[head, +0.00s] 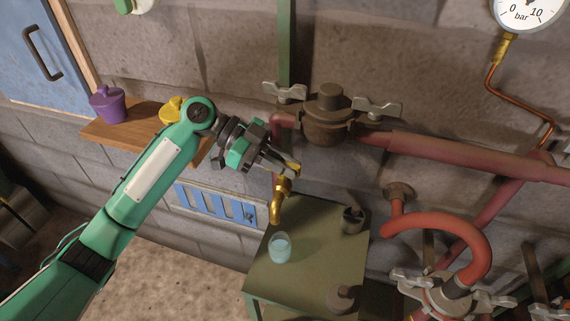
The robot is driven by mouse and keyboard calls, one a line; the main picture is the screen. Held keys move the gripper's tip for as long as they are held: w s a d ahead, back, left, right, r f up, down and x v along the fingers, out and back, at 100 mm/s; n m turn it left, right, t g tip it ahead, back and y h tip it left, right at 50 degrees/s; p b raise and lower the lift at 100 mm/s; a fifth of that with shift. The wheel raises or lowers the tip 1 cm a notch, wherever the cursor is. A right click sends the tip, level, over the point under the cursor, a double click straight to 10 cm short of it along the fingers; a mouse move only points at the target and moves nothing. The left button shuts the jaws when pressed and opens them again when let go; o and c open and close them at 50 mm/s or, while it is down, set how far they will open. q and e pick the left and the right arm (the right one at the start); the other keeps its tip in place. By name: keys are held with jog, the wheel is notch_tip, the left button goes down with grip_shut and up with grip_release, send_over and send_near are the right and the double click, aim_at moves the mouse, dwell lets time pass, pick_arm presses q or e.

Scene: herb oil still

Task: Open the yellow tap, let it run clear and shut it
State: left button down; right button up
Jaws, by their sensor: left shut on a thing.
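My left gripper (283,166) reaches in from the left and is shut on the yellow handle of the tap. The yellow tap (277,207) hangs from the pipe, its brass spout pointing down. No clear stream shows below the spout. A small glass (280,248) with pale bluish contents stands on the green table (290,274), just below the spout. The gripper fingers partly hide the tap's handle. My right gripper is out of view.
Red pipes (450,153) run along the stone wall with a valve body (330,118) above the tap. A dark cup (352,220) and a dark weight-like object (342,298) stand on the table. A wooden shelf (140,137) holds a purple pot (107,104). A pressure gauge (528,10) is top right.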

pick_arm(q)
jog(key=c, duration=1.5)
grip_release()
jog(key=shift+o, duration=0.2)
